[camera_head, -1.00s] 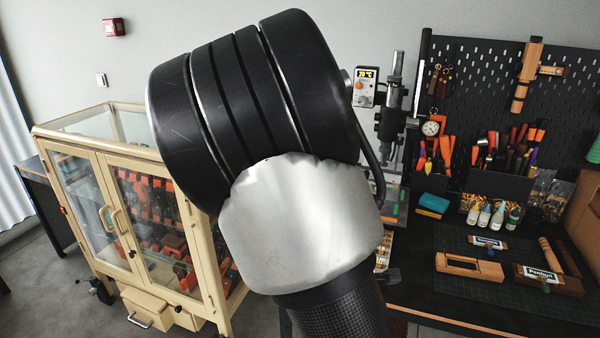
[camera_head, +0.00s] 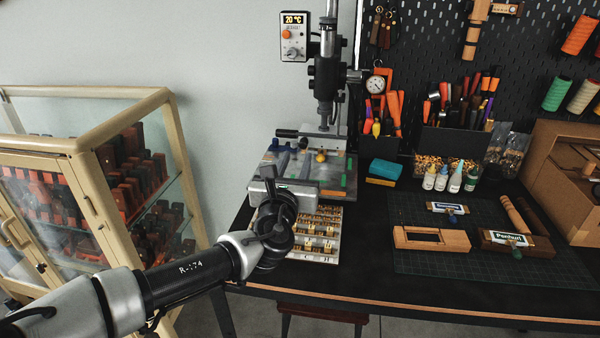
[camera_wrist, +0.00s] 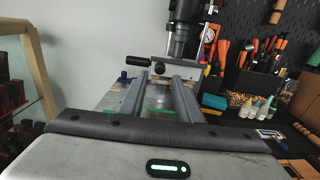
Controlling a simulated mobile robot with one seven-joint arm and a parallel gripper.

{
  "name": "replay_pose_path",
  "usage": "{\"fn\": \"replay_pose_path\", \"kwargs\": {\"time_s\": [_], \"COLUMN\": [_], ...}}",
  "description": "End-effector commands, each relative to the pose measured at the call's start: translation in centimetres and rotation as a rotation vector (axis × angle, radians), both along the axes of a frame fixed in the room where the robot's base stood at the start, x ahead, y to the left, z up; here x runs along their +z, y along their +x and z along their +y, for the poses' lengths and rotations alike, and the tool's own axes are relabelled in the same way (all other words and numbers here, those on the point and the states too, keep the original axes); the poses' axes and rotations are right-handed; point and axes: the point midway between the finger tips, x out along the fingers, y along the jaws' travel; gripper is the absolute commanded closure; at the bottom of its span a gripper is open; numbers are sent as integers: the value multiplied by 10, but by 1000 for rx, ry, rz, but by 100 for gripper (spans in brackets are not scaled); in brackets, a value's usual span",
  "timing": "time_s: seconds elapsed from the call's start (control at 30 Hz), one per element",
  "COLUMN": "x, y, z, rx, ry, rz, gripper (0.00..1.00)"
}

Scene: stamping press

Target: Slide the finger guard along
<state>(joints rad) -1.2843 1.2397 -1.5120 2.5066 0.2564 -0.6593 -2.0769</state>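The stamping press (camera_head: 328,85) stands on the bench, with its head above a flat bed (camera_head: 335,180). A metal block with a black side handle (camera_head: 287,133) sits low at the press; the handle also shows in the wrist view (camera_wrist: 139,61). I cannot tell for sure which part is the finger guard. My gripper (camera_head: 294,150) reaches over the left of the bed towards the press. In the wrist view its two grey fingers (camera_wrist: 162,80) are apart, with nothing seen gripped between them. The fingertips appear just short of the block.
A tray of brass type (camera_head: 318,235) lies in front of the press. A temperature controller (camera_head: 293,37) is up left. A blue and yellow sponge (camera_head: 384,172), bottles (camera_head: 442,180) and tool holders stand to the right. A glass cabinet (camera_head: 120,150) stands left. The cutting mat (camera_head: 440,262) has free room.

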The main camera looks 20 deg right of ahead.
Motion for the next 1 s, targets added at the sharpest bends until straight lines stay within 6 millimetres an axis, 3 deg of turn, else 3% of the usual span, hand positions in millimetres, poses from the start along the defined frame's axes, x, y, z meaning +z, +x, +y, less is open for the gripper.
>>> {"fn": "replay_pose_path", "kwargs": {"time_s": [0.03, 0.27, 0.7, 0.73, 0.9, 1.0], "x": [-7, -8, -8, -6, -6, -5], "y": [0, 13, 66, 68, 66, 66], "z": [0, -9, -47, -47, -45, -45], "rx": [0, -2, -3, -3, -2, -2], "ry": [0, 4, 4, 3, 2, 2], "rz": [-1, -1, -3, -2, 0, 0], "gripper": [70, 70, 70, 71, 100, 100]}}
